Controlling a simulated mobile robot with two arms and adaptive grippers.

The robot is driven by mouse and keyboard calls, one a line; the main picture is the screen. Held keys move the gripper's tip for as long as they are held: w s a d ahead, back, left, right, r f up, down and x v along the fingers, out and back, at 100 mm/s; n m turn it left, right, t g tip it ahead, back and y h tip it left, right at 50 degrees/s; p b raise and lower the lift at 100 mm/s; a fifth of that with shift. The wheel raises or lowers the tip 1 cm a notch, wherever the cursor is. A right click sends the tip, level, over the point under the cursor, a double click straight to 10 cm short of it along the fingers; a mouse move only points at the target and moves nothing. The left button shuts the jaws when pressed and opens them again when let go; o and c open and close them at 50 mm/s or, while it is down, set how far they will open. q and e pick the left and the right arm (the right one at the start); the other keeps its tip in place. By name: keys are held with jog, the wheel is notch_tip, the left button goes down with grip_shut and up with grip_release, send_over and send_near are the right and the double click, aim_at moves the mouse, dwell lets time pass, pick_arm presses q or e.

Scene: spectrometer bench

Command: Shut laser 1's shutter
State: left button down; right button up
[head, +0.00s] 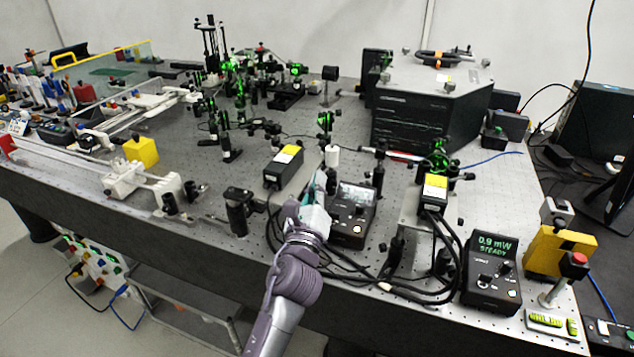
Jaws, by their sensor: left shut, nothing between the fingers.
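Two black laser heads with yellow labels stand on the bench; I cannot read which is laser 1. One laser head (283,170) is left of my left gripper, and the other laser head (433,194) is to the right. No shutter can be made out for certain. My left gripper (319,182) is shut and empty, reaching up beside a black control box (352,214) and partly covering its left side. I cannot tell whether it touches the box. A second control box (491,276) at the right front reads "0.9 mW STEADY". My right gripper is out of view.
A white cylinder (332,156) stands just beyond the gripper. Black cables (400,290) loop along the front edge. A red button on a post (573,260) and a yellow block (560,252) stand at right. A large black chamber (425,110) stands behind.

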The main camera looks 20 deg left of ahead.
pick_arm(q)
jog(key=x, duration=0.6)
jog(key=shift+w+p, duration=0.3)
jog(key=shift+w, duration=0.1)
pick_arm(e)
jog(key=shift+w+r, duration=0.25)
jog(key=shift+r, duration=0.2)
pick_arm(q)
jog(key=shift+a+r, duration=0.1)
